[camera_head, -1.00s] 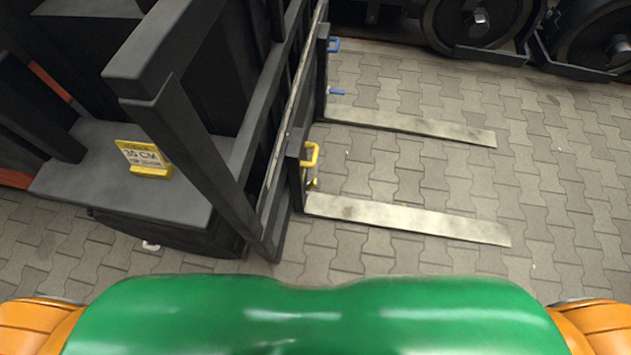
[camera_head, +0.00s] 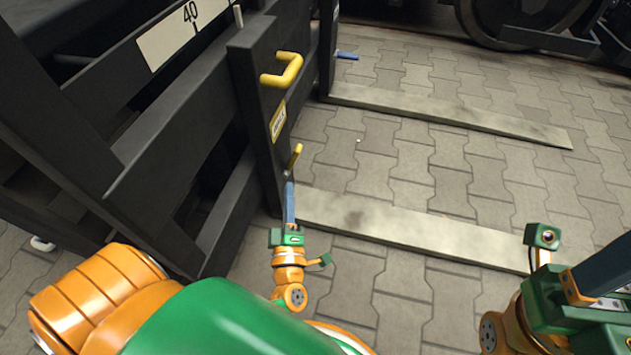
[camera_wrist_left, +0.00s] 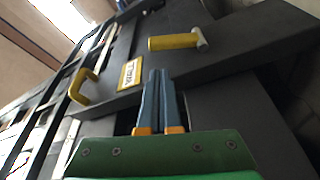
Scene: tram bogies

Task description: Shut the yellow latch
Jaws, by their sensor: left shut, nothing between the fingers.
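The yellow latch (camera_head: 296,157) is a short lever low on the dark post of the fork carriage. In the left wrist view the yellow latch (camera_wrist_left: 172,42) shows as a stubby bar beside a grey end piece. My left gripper (camera_head: 290,188) is shut and empty, its fingertips just below the latch in the head view. In the left wrist view the left gripper's tips (camera_wrist_left: 163,73) point at the latch, with a small gap in the picture; contact cannot be told. My right gripper (camera_head: 607,268) is at the right edge, partly cut off, far from the latch.
A yellow U-shaped handle (camera_head: 283,72) sits higher on the same post, above a yellow label (camera_head: 277,121). A blue lever (camera_head: 347,55) is on the farther post. Two flat forks (camera_head: 400,227) (camera_head: 450,115) reach right over open paving (camera_head: 400,175).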

